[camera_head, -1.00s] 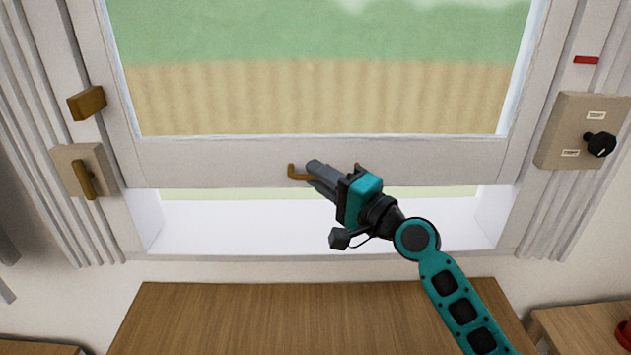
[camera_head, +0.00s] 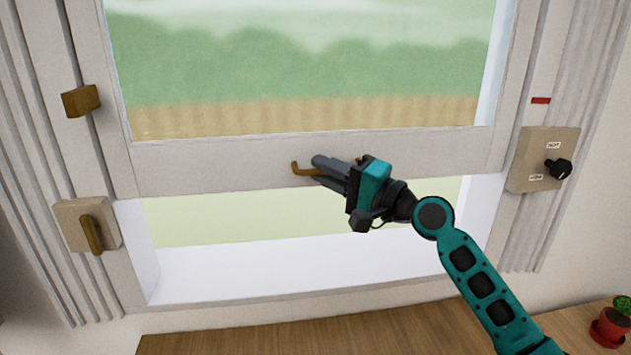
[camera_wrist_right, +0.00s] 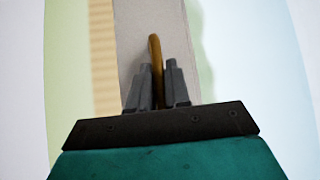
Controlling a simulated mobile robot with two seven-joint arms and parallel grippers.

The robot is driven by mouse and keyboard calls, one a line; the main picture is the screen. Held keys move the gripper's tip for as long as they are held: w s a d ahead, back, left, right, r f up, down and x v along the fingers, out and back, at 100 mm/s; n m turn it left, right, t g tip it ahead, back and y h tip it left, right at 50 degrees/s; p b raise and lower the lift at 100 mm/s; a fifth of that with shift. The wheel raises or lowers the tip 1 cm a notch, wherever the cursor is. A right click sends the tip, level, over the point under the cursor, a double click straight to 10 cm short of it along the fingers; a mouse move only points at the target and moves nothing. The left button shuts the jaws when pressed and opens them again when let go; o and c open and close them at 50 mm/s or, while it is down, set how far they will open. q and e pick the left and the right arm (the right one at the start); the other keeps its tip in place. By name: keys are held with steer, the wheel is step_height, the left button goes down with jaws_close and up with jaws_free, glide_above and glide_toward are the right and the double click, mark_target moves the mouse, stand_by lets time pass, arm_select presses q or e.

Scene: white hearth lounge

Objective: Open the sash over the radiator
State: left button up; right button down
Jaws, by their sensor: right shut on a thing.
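The white sash (camera_head: 220,163) is raised, with an open gap (camera_head: 300,218) between its bottom rail and the sill (camera_head: 250,268). A brass handle (camera_head: 297,168) is fixed on the bottom rail. My right gripper (camera_head: 322,170) is shut on this handle; its left end shows past the fingers. In the right wrist view the handle (camera_wrist_right: 155,50) runs between the two dark fingers of the gripper (camera_wrist_right: 158,85). My left gripper is not in view.
A brass block (camera_head: 81,101) and a plate with a brass lever (camera_head: 91,234) are on the left frame. A box with a black knob (camera_head: 558,168) and a red mark (camera_head: 541,100) are at right. A wooden top (camera_head: 250,338) lies below; a potted plant (camera_head: 612,325) stands lower right.

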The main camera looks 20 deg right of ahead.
steer(key=shift+r, duration=0.35)
steer(key=c, duration=1.2)
jaws_free()
steer(key=shift+f, duration=0.15)
steer(key=b+v, duration=0.3)
steer(key=v, duration=1)
steer(key=shift+b, duration=0.3)
